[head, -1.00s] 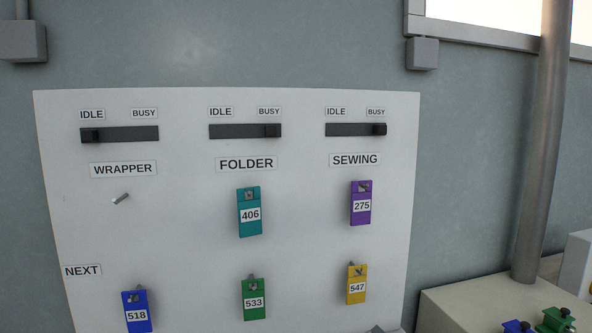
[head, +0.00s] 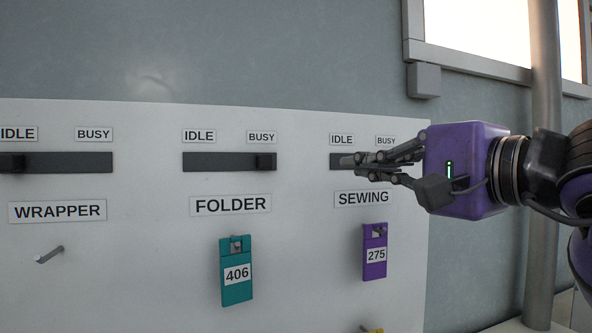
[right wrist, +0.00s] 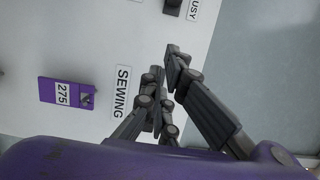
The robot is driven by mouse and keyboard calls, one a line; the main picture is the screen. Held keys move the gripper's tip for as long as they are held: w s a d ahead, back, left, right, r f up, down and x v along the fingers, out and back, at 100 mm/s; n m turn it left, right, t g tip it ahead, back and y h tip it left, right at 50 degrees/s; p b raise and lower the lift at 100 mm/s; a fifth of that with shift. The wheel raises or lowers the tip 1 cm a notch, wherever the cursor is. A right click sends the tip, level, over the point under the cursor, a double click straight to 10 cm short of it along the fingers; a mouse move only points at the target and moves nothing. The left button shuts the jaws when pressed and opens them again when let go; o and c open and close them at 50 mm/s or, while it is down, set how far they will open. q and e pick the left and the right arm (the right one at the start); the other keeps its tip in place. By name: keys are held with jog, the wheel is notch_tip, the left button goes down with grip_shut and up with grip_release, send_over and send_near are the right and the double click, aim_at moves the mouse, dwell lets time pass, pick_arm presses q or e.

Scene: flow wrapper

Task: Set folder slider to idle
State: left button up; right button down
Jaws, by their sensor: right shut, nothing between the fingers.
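The folder slider (head: 266,161) is a black knob at the right end of its dark track (head: 215,162), under the BUSY label. The FOLDER label (head: 231,204) is below the track. My right gripper (head: 350,165) is shut and empty, pointing left in front of the sewing track (head: 338,160), to the right of the folder slider and apart from it. It hides the sewing slider's knob. In the right wrist view its fingers (right wrist: 165,62) are close together near the SEWING label (right wrist: 122,92). My left gripper is not in view.
The wrapper slider (head: 12,163) is at its track's IDLE end. A teal tag 406 (head: 237,273) and a purple tag 275 (head: 375,254) hang on pegs below. The wrapper peg (head: 50,254) is bare. A pipe (head: 540,190) stands right of the board.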

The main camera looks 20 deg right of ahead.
aim_at(265, 161)
jog(key=shift+d+r, duration=0.1)
jog(key=p+x, duration=0.2)
jog(key=x, duration=0.7)
jog(key=shift+r, duration=0.15)
jog(key=a, duration=0.1)
jog(key=a+p, duration=0.1)
jog(key=a, duration=0.1)
jog(key=shift+w+a, duration=0.2)
jog(key=shift+w, duration=0.15)
jog(key=shift+a+p, duration=0.3)
jog(key=shift+a, duration=0.2)
jog(key=shift+f, duration=0.25)
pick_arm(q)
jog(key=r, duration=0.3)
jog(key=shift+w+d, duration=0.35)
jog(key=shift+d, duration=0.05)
